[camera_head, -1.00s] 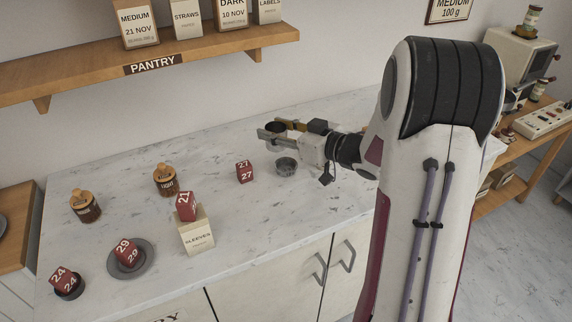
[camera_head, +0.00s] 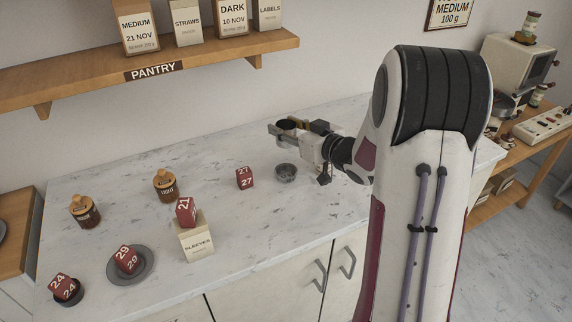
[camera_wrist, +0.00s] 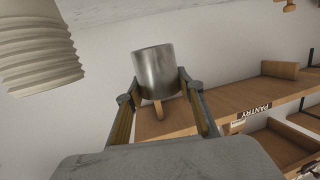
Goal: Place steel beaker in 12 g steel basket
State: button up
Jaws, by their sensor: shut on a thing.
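My gripper (camera_head: 287,130) is shut on the steel beaker (camera_wrist: 155,70), a plain grey metal cup that sits between the two fingers in the wrist view. In the head view the beaker (camera_head: 286,124) shows as a dark round opening, held above the back of the marble counter. A small round grey metal container (camera_head: 286,173), which looks like the steel basket, stands on the counter below and in front of my gripper. No 12 g label is readable on it, and its inside is too small to make out.
A red block marked 27 (camera_head: 244,178) stands left of the basket. Farther left are two jars, a sleeves box (camera_head: 196,240) topped by a red block, a grey plate (camera_head: 130,264) and a dark dish (camera_head: 70,292), each bearing a red block. The pantry shelf (camera_head: 150,68) hangs behind.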

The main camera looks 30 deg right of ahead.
aim_at(286, 145)
jog(key=shift+f, duration=2.95)
jog(key=shift+f, duration=1.85)
jog(key=shift+f, duration=0.3)
jog(key=o, duration=1.1)
jog(key=shift+r, duration=0.35)
jog(key=v, duration=1.2)
